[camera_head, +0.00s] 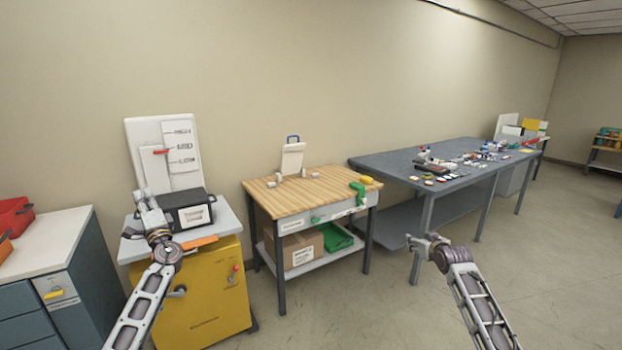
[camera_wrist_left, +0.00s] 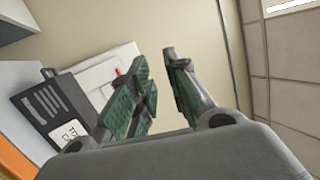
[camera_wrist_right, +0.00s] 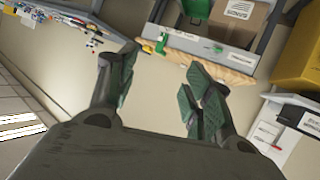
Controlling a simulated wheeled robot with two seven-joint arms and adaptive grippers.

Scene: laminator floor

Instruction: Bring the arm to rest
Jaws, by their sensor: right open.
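My left gripper (camera_head: 149,208) is raised in front of the yellow cabinet, with a black box behind it. In the left wrist view its fingers (camera_wrist_left: 165,85) stand apart with nothing between them. My right gripper (camera_head: 425,243) is over the open floor, in front of the long grey table. In the right wrist view its fingers (camera_wrist_right: 155,95) are spread wide and empty. Neither gripper touches anything that I can see.
A wooden-topped bench (camera_head: 300,190) stands in the middle. A cluttered grey table (camera_head: 385,163) is at right, a grey drawer cabinet (camera_head: 45,250) at left. Floor at right is clear.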

